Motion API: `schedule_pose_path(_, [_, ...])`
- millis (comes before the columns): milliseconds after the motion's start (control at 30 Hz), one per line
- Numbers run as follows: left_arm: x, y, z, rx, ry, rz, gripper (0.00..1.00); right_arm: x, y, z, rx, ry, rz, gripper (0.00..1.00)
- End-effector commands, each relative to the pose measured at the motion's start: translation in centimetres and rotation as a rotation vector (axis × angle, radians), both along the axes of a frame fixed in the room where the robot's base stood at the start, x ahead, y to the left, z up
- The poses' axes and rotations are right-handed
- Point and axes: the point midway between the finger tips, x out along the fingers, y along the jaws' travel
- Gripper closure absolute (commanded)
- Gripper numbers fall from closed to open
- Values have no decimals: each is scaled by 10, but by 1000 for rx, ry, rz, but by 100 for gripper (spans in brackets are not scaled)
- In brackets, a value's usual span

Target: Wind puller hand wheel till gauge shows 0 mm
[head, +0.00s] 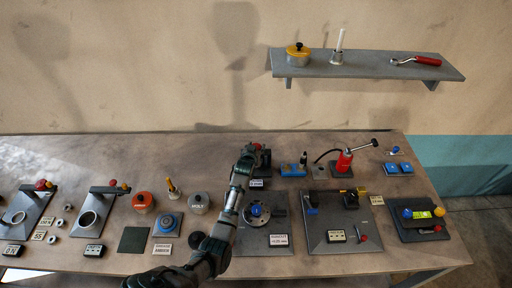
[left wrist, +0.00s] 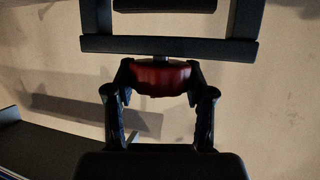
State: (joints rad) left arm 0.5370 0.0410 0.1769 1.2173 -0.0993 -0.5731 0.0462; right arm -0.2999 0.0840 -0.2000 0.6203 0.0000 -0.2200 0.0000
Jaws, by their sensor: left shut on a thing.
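My left gripper (head: 250,152) reaches to the back middle of the bench in the head view. In the left wrist view the left gripper (left wrist: 160,80) is shut on a dark red, ribbed hand wheel (left wrist: 160,76), one finger on each side. A short shaft joins the wheel to a dark grey bar of the puller frame (left wrist: 170,45). In the head view the gripper and arm hide most of the puller, and a small display plate (head: 257,184) stands in front of it; its reading is too small to tell. My right gripper is not in view.
Several fixtures and pots line the bench's left part. A wall shelf (head: 370,65) holds a pot, a white rod and a red-handled tool.

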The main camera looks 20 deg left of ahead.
Motion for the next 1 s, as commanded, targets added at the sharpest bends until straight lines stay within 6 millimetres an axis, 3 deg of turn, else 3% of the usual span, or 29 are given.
schedule_pose_path(33, [-1, 0, -3, -2, 6, 0, 41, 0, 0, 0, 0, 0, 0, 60])
schedule_pose_path(100, [-1, 0, -3, -2, 5, 0, 24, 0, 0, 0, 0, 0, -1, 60])
schedule_pose_path(133, [-1, 0, -2, -2, 5, 0, 20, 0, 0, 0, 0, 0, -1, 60])
schedule_pose_path(567, [-7, -1, 2, 0, 1, 0, 20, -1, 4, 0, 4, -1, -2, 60])
schedule_pose_path(1000, [-80, -16, 31, -2, 3, -1, 20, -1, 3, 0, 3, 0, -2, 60])
